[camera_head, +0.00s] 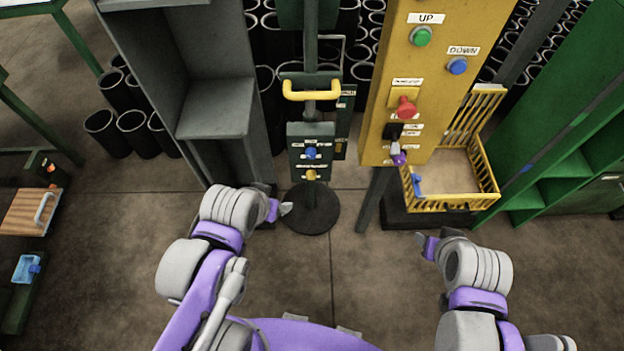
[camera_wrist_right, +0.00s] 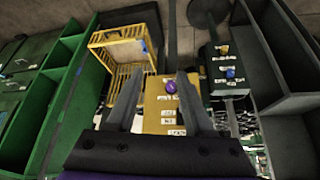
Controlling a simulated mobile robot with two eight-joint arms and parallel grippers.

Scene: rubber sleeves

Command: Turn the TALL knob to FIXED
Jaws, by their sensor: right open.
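A yellow control panel (camera_head: 410,90) stands right of centre, with a green UP button (camera_head: 421,36), a blue DOWN button (camera_head: 457,66) and a red knob (camera_head: 405,107). Low on it is a purple-tipped knob (camera_head: 398,157) with a grey stem. A dark panel (camera_head: 302,135) to its left carries a blue knob (camera_head: 311,152) and an orange knob (camera_head: 311,174). The small labels are unreadable, so I cannot tell which knob is TALL. My right gripper (camera_wrist_right: 159,73) is open, with the purple knob (camera_wrist_right: 171,86) apart beyond its fingers. My left gripper (camera_head: 286,209) is near the dark panel's base, touching nothing visible.
A yellow wire basket (camera_head: 490,180) sits beside the yellow panel. A green shelf (camera_head: 560,150) is at the right, a grey cabinet (camera_head: 215,105) at the left. A yellow handle (camera_head: 311,94) is above the dark panel. Black sleeves (camera_head: 132,125) stand behind. The floor in front is clear.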

